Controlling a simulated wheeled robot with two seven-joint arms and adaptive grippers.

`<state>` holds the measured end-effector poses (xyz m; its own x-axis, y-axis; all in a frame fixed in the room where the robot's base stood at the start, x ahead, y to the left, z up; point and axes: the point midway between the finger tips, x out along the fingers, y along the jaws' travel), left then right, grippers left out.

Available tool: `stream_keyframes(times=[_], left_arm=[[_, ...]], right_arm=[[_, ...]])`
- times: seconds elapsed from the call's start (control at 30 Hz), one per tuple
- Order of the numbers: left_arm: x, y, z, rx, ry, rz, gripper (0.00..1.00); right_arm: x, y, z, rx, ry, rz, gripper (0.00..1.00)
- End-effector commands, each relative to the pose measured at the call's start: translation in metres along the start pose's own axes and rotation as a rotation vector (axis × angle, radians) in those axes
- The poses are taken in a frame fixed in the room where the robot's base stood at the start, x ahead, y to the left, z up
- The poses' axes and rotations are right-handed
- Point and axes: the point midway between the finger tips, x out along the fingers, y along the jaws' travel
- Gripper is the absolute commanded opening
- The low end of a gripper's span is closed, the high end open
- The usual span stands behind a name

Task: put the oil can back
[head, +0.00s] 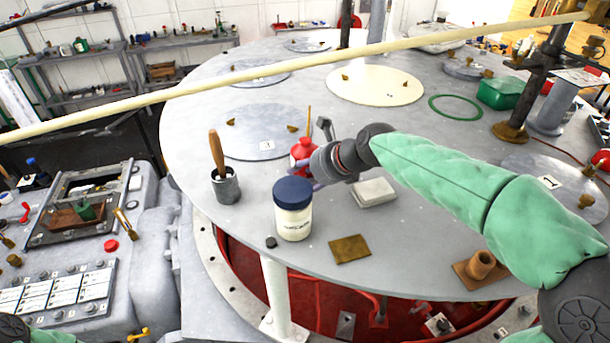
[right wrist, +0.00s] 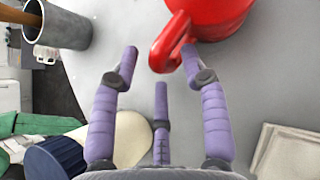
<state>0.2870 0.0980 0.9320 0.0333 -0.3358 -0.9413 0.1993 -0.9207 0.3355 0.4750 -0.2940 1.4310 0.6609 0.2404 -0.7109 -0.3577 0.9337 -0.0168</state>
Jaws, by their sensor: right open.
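The red oil can (head: 301,150) stands upright on the round grey deck, with a thin brass-coloured spout pointing up. My right gripper (head: 318,176) is at its near side and partly hides it. In the right wrist view, the can (right wrist: 216,14) is at the top, cut off by the frame edge, and its curved red handle (right wrist: 170,47) reaches toward my fingers. My right gripper (right wrist: 159,62) is open, its purple fingertips close to the handle; I cannot tell whether one touches it. My left gripper is not in view.
A grey cup with a wooden-handled tool (head: 226,187), a white jar with a blue lid (head: 293,215), a pale block (head: 373,192) and a brown pad (head: 349,249) stand near. A long pale pole (head: 270,72) crosses above the deck.

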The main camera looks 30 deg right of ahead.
Motion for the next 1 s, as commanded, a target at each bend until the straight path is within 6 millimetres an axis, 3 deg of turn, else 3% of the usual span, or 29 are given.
stream_keyframes(times=[0.53, 0.73, 1.0], left_arm=[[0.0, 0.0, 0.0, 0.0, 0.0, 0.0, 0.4], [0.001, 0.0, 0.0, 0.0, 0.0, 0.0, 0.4], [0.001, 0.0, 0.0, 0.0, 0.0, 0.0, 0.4]], right_arm=[[-0.098, -0.001, 0.0, 0.001, -0.002, -0.004, 0.45], [-0.115, 0.0, 0.0, 0.001, -0.001, -0.002, 0.45], [-0.118, 0.0, 0.0, 0.001, -0.001, -0.001, 0.45]])
